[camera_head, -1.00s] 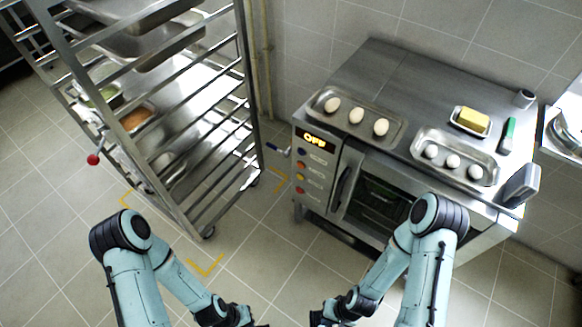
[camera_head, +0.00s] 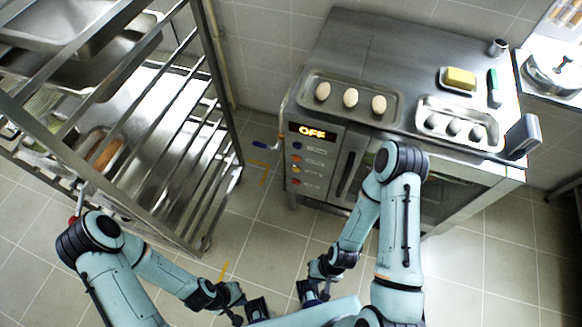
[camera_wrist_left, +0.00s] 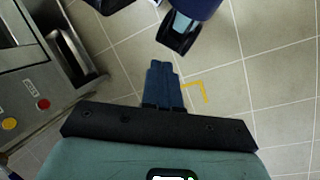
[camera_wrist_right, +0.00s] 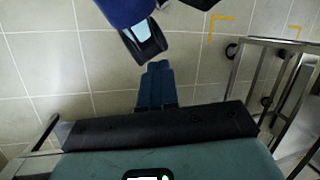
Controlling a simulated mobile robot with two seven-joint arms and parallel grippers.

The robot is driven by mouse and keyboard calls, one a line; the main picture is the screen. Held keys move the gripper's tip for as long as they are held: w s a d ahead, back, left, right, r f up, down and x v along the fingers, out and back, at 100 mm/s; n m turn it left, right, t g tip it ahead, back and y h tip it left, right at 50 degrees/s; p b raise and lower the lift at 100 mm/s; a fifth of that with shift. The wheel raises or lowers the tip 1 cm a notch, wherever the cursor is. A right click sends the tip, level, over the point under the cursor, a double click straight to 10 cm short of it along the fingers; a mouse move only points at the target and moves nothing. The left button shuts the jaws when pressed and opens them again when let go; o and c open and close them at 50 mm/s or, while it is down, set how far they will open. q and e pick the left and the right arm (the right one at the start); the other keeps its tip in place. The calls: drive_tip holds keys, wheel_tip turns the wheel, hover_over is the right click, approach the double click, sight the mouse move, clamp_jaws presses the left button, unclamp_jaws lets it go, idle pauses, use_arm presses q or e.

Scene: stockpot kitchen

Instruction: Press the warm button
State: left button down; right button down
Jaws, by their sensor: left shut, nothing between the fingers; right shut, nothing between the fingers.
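The oven (camera_head: 420,190) has a control panel with a display (camera_head: 312,132) that reads OFF. Below it is a column of small round buttons: a blue one (camera_head: 297,146), orange ones (camera_head: 297,158) and a red one (camera_head: 296,182) at the bottom. Their labels are too small to read, so I cannot tell which is warm. The left wrist view shows a yellow button (camera_wrist_left: 9,124) and a red button (camera_wrist_left: 44,103). My left gripper (camera_head: 257,308) and right gripper (camera_head: 308,292) are both shut and empty, low in front of the oven, apart from the panel.
A metal rack (camera_head: 215,110) with trays stands at the left, close to my left arm. Open tiled floor (camera_head: 260,240) lies between rack and oven.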

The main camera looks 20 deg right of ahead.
sight(296, 169)
use_arm(q)
drive_tip(key=shift+s+d, duration=0.1)
drive_tip(key=shift+s, duration=0.05)
use_arm(e)
drive_tip(key=shift+s+d, duration=0.1)
drive_tip(key=shift+d, duration=0.05)
